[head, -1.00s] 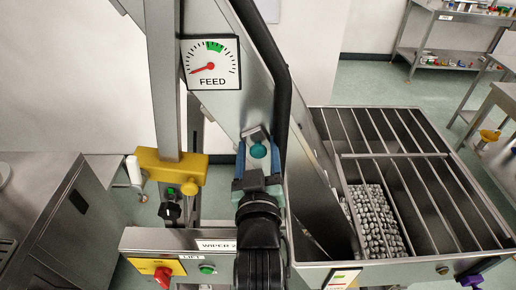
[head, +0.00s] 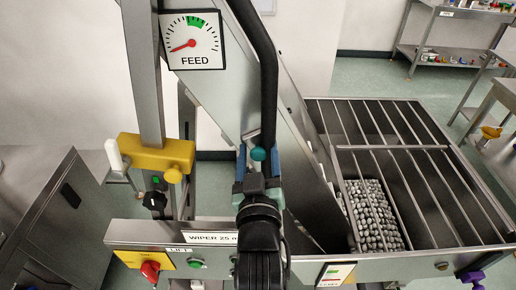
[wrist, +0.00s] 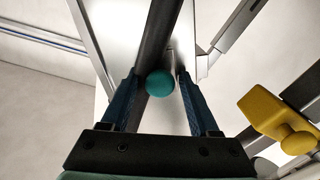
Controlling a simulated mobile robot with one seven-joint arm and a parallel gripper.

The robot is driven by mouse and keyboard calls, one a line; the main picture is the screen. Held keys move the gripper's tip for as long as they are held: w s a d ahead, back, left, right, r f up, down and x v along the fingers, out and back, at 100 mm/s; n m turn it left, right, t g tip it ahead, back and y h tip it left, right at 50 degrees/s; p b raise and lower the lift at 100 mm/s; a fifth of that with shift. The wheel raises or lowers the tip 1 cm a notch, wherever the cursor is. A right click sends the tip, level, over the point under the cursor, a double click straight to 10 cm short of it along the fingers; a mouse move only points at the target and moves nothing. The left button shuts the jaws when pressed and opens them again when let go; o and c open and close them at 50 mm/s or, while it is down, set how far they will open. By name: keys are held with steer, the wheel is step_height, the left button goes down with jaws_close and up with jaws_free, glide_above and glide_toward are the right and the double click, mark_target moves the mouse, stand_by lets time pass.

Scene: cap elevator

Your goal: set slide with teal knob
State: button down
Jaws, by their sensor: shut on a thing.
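The teal knob (head: 258,153) is at the lower part of the sloping steel chute (head: 236,100), beside a thick black tube. My gripper (head: 258,160) is shut on the knob, with a blue finger on each side of it. In the wrist view the round teal knob (wrist: 160,82) sits between the fingertips, in front of the dark tube (wrist: 158,40). The slide piece behind the knob is mostly hidden. A FEED gauge (head: 193,40) has its red needle at lower left, away from the green band.
A yellow clamp with a knob (head: 155,155) is on the upright post at left. Below is a panel with a red rotary switch (head: 150,270) and a green button (head: 195,263). A slatted steel bin (head: 425,160) holding grey caps stands at right.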

steer(key=shift+d+f, duration=0.25)
steer(key=shift+f, duration=0.15)
steer(key=c, duration=0.6)
jaws_free()
steer(key=shift+o, duration=0.7)
steer(key=shift+r, duration=0.1)
steer(key=shift+s+a, duration=0.1)
steer(key=shift+s, duration=0.3)
steer(key=s+b, duration=0.2)
steer(key=s, duration=1)
steer(key=shift+s+b, duration=0.15)
steer(key=shift+b, duration=0.2)
